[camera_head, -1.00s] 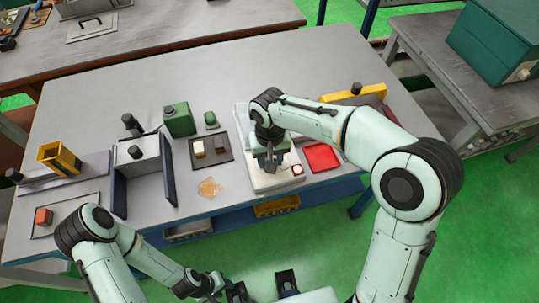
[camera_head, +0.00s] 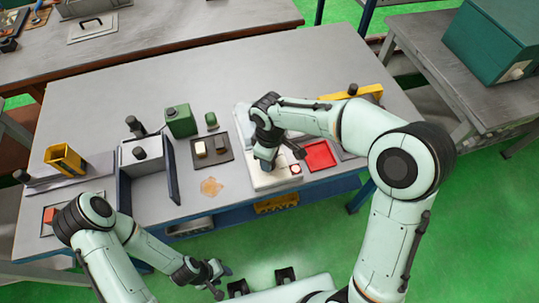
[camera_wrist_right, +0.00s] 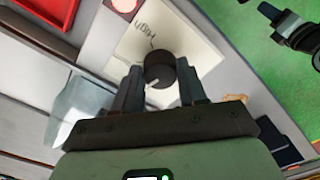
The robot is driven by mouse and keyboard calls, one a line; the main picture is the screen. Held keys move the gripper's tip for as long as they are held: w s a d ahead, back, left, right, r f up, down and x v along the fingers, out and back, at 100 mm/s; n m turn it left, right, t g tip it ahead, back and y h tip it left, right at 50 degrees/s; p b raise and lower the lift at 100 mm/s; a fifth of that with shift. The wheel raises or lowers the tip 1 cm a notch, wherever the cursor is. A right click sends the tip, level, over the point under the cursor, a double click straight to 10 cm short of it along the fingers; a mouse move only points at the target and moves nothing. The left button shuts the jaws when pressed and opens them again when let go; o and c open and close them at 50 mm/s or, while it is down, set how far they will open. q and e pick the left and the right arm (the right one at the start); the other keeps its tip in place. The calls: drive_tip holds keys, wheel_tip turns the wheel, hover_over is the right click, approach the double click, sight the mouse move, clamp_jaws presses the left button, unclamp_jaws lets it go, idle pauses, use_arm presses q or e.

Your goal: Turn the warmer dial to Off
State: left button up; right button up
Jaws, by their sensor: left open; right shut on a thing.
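The warmer is a white box (camera_head: 262,184) at the front edge of the bench, mostly covered by my right arm in the head view. Its black round dial (camera_wrist_right: 160,66) shows in the right wrist view, with a white pointer mark toward the lower left. My left gripper (camera_head: 223,281) is open and empty, low in front of the bench.
A round red-and-white button (camera_head: 295,169) sits on the warmer's right side. A red tray (camera_head: 320,156) stands right of it. A dark tray (camera_head: 211,151) with small blocks and an orange-brown patch (camera_head: 211,187) lie to the left.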

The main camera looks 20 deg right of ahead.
use_arm(q)
drive_tip(key=shift+w+r+p, duration=0.35)
drive_tip(key=shift+w+r, duration=0.1)
drive_tip(key=shift+r, duration=0.2)
use_arm(e)
drive_tip(key=shift+w+r+n, duration=0.1)
drive_tip(key=shift+n, duration=1.4)
drive_tip(key=o, duration=1.1)
drive_tip(key=shift+c, duration=0.2)
use_arm(q)
drive_tip(key=shift+w+r+p, duration=0.8)
drive_tip(key=shift+w+r, duration=0.05)
drive_tip(key=shift+r, duration=0.15)
use_arm(e)
wheel_tip(320, 180, up, 13)
drive_tip(key=shift+r, duration=0.15)
